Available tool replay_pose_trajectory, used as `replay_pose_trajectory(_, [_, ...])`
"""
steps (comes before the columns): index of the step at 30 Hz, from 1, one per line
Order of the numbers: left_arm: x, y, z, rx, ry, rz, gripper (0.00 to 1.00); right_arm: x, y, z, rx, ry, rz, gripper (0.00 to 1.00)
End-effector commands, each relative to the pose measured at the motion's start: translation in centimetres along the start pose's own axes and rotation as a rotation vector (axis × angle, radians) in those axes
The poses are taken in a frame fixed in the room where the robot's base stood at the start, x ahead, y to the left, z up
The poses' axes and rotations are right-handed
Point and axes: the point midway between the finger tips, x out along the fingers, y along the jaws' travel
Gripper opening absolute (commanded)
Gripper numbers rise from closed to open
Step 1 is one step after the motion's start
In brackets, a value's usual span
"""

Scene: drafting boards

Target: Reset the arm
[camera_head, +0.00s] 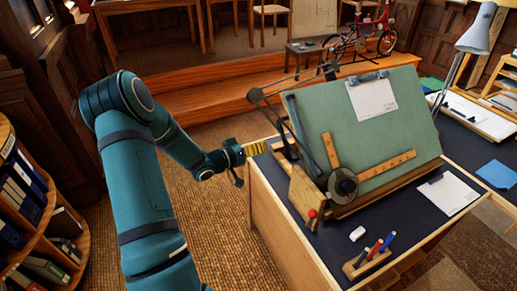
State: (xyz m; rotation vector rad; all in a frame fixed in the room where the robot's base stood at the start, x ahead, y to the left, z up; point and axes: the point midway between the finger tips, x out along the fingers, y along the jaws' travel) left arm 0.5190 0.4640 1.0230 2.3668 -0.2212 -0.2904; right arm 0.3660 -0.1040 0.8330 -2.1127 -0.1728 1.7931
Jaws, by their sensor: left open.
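My left arm (150,200) comes in from the bottom left, rises to a bent elbow and reaches down to the right. My left gripper (246,165) is at its end, just off the left edge of the drafting desk. It is small in the view and open. A yellowish piece (254,148) shows beside the fingers; I cannot tell whether it is a separate thing. My right arm and gripper are not in view.
A green drafting board (330,110) with wooden rulers stands tilted on the dark desk top (325,238). A pen block (366,263) and an eraser (357,234) lie near its front. A curved bookshelf (75,230) stands at the left. Carpet (235,240) between is clear.

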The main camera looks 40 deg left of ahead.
Motion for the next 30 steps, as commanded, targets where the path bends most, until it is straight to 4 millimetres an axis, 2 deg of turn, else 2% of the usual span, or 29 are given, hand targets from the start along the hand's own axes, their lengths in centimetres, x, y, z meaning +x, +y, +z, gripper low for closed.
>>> replay_pose_trajectory(10, [0.1,0.0,0.1,-0.001,-0.001,-0.001,0.46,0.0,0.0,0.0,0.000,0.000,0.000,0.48])
replay_pose_trajectory(14, [1.4,0.1,2.4,-0.024,-0.022,-0.030,0.46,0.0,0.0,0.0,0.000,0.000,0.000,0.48])
replay_pose_trajectory(17, [3.5,0.3,6.8,-0.059,-0.076,-0.095,0.46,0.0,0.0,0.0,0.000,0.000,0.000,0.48])
replay_pose_trajectory(19, [4.7,0.6,11.3,-0.085,-0.146,-0.160,0.46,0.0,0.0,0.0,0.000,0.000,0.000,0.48])
replay_pose_trajectory(22, [5.4,1.3,18.2,-0.107,-0.281,-0.255,0.46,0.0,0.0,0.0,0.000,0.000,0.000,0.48])
replay_pose_trajectory(24, [5.0,2.1,23.0,-0.116,-0.391,-0.316,0.46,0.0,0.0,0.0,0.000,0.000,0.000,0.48])
replay_pose_trajectory(26, [4.2,2.9,26.9,-0.116,-0.493,-0.364,0.46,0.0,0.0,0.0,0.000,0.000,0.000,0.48])
replay_pose_trajectory(27, [3.4,3.5,29.4,-0.115,-0.563,-0.392,0.46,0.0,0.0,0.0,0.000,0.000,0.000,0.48])
replay_pose_trajectory(30, [0.8,4.9,34.6,-0.104,-0.727,-0.454,0.46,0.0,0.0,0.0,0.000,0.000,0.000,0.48])
